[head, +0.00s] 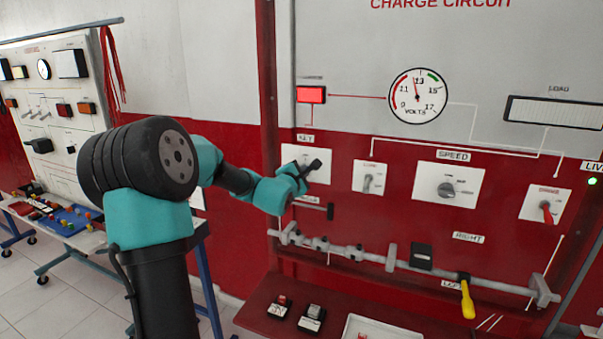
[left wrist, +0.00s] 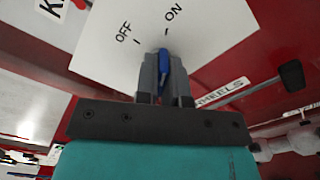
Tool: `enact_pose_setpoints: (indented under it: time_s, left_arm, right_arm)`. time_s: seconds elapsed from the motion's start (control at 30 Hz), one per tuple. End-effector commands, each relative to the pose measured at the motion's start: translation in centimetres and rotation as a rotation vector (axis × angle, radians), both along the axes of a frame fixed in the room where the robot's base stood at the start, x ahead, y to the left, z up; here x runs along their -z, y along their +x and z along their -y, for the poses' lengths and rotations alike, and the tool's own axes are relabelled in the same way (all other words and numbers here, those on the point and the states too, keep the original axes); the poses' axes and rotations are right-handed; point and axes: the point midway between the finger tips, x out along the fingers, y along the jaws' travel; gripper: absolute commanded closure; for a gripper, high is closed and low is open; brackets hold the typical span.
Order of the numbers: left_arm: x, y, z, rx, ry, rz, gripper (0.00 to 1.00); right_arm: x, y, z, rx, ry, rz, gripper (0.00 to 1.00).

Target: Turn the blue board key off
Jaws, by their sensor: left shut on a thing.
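The blue key (left wrist: 164,68) sits in the white key plate (left wrist: 100,50) marked OFF and ON. My left gripper (left wrist: 163,85) is shut on the key, with a finger on each side of it. The key's tip appears close to the ON tick, but the fingers hide most of it and I cannot tell its exact angle. In the head view the left gripper (head: 307,170) is at the white plate (head: 322,176) under the KEY label, and hides the key there. My right gripper is not in view.
A red lamp (head: 311,95) glows above the key plate. A switch plate (head: 360,187), the speed knob (head: 446,189) and a red lever (head: 547,213) lie to the right. A grey rail (head: 340,250) with a yellow handle (head: 467,299) runs below.

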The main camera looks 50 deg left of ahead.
Motion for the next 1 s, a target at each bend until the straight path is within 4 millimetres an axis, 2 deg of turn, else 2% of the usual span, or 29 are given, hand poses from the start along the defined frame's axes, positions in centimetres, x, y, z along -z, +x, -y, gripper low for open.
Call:
enact_pose_setpoints:
  time_s: [0.47, 1.0]
  left_arm:
    - [0.02, 0.00, 0.01, 0.000, -0.132, 0.061, 1.00]
    - [0.04, 0.01, 0.05, 0.000, -0.563, 0.261, 1.00]
  right_arm:
    - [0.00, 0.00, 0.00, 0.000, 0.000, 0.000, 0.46]
    - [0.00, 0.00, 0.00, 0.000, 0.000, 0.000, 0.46]
